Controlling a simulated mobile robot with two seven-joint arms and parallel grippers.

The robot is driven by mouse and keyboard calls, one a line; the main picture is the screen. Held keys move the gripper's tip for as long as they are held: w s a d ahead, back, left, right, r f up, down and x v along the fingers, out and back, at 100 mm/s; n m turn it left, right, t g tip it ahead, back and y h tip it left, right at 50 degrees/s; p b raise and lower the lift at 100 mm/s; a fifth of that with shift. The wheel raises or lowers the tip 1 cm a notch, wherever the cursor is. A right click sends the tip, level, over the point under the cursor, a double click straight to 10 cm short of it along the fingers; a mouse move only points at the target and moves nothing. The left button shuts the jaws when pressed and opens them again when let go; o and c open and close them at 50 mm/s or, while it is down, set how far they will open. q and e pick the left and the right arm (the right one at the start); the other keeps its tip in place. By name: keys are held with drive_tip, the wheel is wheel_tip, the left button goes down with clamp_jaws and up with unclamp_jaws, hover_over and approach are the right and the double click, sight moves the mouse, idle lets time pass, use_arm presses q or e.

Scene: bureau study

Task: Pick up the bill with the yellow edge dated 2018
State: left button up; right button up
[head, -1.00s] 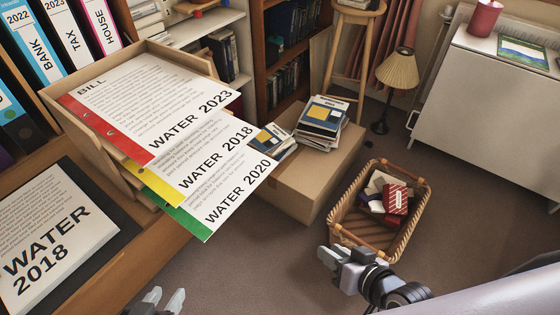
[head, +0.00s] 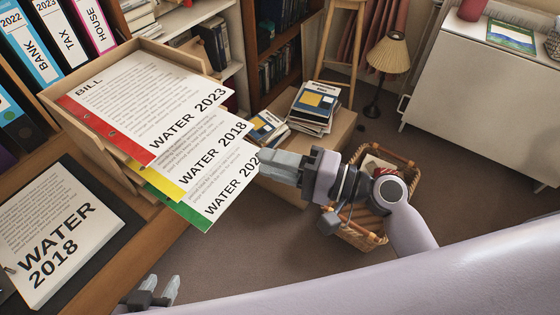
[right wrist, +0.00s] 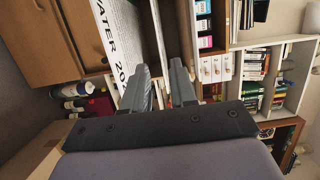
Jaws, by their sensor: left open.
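The 2018 water bill with the yellow edge (head: 201,155) sticks out of a wooden letter tray. It lies between the red-edged 2023 bill (head: 150,108) above and the green-edged 2020 bill (head: 222,184) below. My right gripper (head: 266,167) is right of the bills, its fingertips covering the last digit of 2020 in the head view. My left gripper (head: 160,287) is open and empty at the bottom, below the desk edge.
The wooden tray (head: 60,98) stands on the desk by several binders (head: 25,50). A WATER 2018 paper stack (head: 50,225) lies on a dark mat at left. A cardboard box (head: 338,135) with books and a wicker basket (head: 370,238) stand on the floor behind my right arm.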

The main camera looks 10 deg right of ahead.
drive_tip(key=shift+x, duration=4)
clamp_jaws()
drive_tip(key=shift+r, duration=0.25)
